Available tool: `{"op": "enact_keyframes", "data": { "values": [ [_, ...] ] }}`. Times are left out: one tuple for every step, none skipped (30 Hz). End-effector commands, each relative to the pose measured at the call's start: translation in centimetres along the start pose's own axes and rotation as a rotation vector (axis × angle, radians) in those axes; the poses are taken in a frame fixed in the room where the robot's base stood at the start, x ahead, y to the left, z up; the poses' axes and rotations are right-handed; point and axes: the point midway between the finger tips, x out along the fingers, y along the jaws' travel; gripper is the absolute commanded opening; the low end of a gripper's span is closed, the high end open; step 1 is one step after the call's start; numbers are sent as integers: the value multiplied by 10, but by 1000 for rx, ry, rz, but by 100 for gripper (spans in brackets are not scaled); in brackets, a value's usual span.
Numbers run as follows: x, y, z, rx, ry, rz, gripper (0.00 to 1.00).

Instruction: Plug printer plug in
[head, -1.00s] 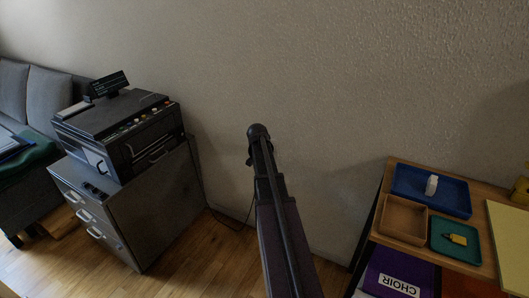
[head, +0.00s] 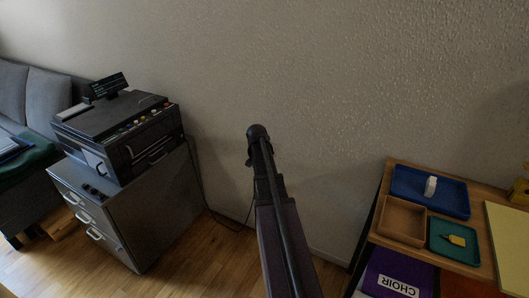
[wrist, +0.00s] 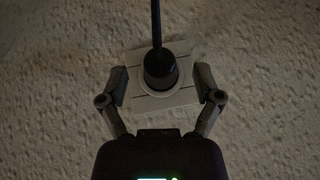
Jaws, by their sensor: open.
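In the wrist view a round black plug (wrist: 160,70) with a black cable (wrist: 156,22) running up from it is in front of a pale wall plate (wrist: 178,101). The plug overlaps the plate; I cannot tell how deeply it is seated. My gripper (wrist: 161,84) is open, with one finger on each side of the plug and gaps between. In the head view the dark printer (head: 120,132) stands on a grey cabinet (head: 158,220) at the left. A thin dark cable (head: 194,165) runs down behind it to the floor. My arm hides the plug and plate there.
A sofa (head: 45,98) is at far left. Floor between cabinet and table shows free room.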

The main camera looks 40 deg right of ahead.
Motion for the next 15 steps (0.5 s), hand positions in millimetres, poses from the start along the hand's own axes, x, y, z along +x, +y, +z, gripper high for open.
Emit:
{"op": "enact_keyframes", "data": {
  "values": [
    [-4, 0, -1, 0, 0, 0, 83],
    [-6, 0, -1, 0, 0, 0, 83],
    [-8, 0, -1, 0, 0, 0, 83],
    [-10, 0, -1, 0, 0, 0, 83],
    [-11, 0, -1, 0, 0, 0, 83],
    [-13, 0, -1, 0, 0, 0, 83],
    [-14, 0, -1, 0, 0, 0, 83],
    [-16, 0, -1, 0, 0, 0, 83],
    [-18, 0, -1, 0, 0, 0, 83],
    [-19, 0, -1, 0, 0, 0, 83],
    [-21, 0, -1, 0, 0, 0, 83],
    [-23, 0, -1, 0, 0, 0, 83],
    [-24, 0, -1, -1, 0, 0, 83],
    [-26, 0, -1, 0, 0, 0, 83],
    [-28, 0, -1, 0, 0, 0, 83]
  ]
}}
